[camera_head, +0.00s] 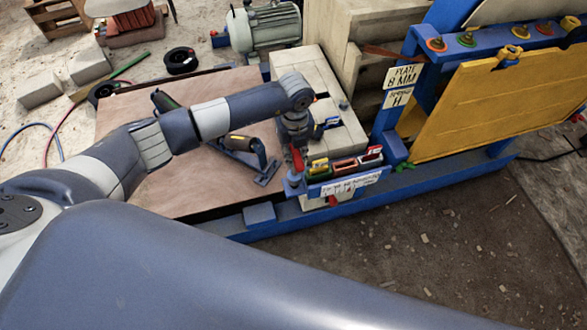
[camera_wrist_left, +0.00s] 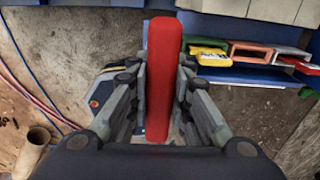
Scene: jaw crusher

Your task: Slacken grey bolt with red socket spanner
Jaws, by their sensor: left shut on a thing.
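The red socket spanner (camera_wrist_left: 159,80) is upright in the left wrist view, between the two fingers of my left gripper (camera_wrist_left: 158,76), which is shut on its red handle. The socket end cannot be made out. In the head view my left gripper (camera_head: 297,148) points down at the left end of the blue tool rack, and a bit of the red handle (camera_head: 297,160) shows below it. Several bolts with coloured washers sit along the blue beam (camera_head: 455,45) at upper right; I cannot tell which is the grey bolt. My right gripper is not in view.
A yellow plate (camera_head: 500,100) leans at right. A dark angled tool (camera_head: 247,153) lies on the brown board (camera_head: 130,120). Bare ground is free at lower right.

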